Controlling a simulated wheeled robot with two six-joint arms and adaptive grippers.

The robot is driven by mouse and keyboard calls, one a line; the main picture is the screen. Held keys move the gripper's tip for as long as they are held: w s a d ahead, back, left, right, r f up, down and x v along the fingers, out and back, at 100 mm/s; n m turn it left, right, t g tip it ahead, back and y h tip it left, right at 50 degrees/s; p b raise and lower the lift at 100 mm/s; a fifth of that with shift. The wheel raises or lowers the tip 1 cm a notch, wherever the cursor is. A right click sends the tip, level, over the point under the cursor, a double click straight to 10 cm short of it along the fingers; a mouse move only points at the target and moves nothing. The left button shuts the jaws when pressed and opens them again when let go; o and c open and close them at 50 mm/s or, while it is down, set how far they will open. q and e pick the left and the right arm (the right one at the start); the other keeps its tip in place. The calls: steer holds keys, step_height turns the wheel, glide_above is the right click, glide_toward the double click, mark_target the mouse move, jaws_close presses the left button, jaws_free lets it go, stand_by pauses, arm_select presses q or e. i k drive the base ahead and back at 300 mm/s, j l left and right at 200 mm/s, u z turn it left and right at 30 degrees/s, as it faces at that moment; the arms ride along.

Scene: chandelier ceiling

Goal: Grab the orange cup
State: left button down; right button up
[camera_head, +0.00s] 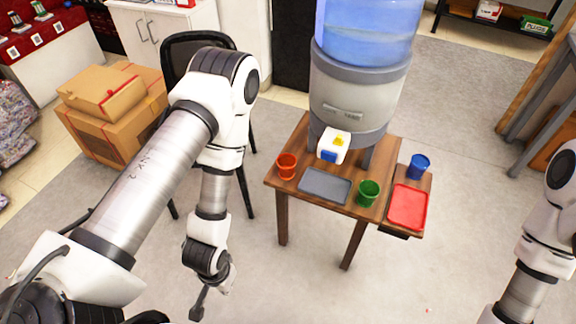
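The orange cup (287,167) stands upright on the left part of a small wooden table (346,222), near its left edge. My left arm comes in from the left, and its gripper (198,310) hangs low over the floor, to the left of and in front of the table. It is apart from the cup and holds nothing that I can see. It shows nearly edge-on, so its opening is unclear. My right arm shows at the right edge, but its gripper is out of the picture.
A grey tray (325,186) and green cup (368,194) are right of the orange cup. A water dispenser (352,95) stands behind them. A blue cup (419,167) and red tray (408,207) are on the right shelf. A black chair (185,45) stands behind my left arm.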

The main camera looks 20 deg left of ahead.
mark_target(286, 163)
steer(key=j+u, duration=0.1)
steer(key=j, duration=0.55)
steer(key=i+j+u, duration=0.1)
steer(key=j, duration=0.55)
steer(key=i+j+u, duration=0.1)
steer(key=j, duration=0.55)
steer(key=i+j+u, duration=0.1)
steer(key=j, duration=0.55)
